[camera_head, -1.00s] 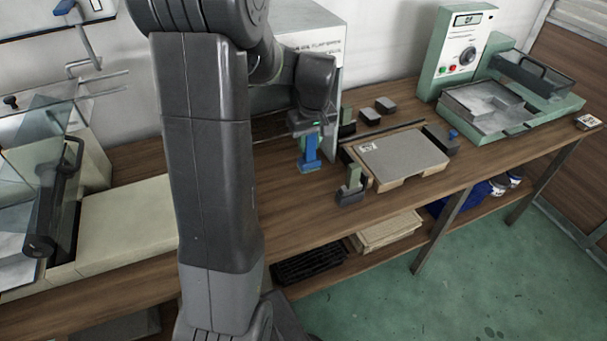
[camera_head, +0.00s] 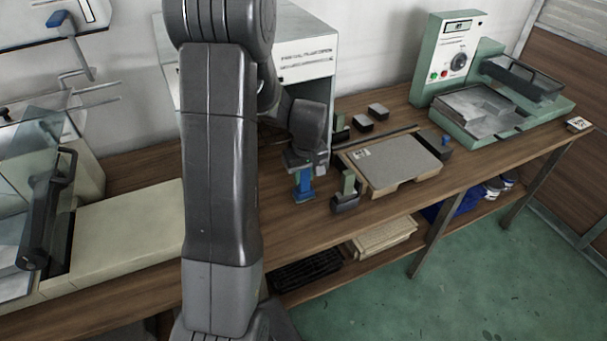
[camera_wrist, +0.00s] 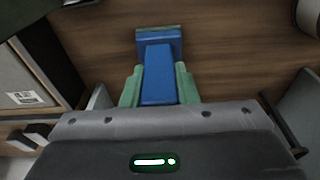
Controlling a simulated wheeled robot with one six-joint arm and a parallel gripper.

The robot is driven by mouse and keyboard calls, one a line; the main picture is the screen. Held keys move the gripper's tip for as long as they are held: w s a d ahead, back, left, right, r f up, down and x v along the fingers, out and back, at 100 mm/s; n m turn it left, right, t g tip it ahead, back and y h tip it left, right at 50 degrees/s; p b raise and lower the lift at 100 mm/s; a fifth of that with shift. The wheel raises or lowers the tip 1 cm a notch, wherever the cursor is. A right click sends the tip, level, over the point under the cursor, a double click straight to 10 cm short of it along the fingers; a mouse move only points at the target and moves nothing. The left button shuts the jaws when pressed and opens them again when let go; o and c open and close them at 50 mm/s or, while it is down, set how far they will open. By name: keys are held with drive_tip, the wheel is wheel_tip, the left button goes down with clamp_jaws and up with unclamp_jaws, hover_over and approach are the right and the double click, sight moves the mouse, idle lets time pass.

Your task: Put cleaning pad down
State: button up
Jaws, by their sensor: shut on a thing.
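The cleaning pad (camera_head: 304,192) is blue, with a slim upright handle and a wider foot. In the head view it is low over the wooden bench top, just left of a small black block with a green post. I cannot tell whether it touches the wood. My gripper (camera_head: 302,170) is above it, pointing down. In the wrist view, the green fingers of my gripper (camera_wrist: 158,88) close on both sides of the blue handle of the pad (camera_wrist: 158,72). The underside of the pad is hidden.
A grey-topped tray panel (camera_head: 405,160) lies to the right, with the black block with a green post (camera_head: 347,190) beside it. A white machine (camera_head: 305,50) stands behind. A green machine (camera_head: 470,90) is farther right. Bare bench top (camera_head: 290,228) lies in front.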

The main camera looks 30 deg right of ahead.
sight(306, 193)
drive_tip(key=o, duration=1.1)
drive_tip(key=shift+c, duration=0.2)
drive_tip(key=shift+r, duration=0.45)
wheel_tip(306, 193, up, 11)
drive_tip(key=s, duration=0.1)
drive_tip(key=shift+s, duration=0.4)
drive_tip(key=shift+a, duration=0.1)
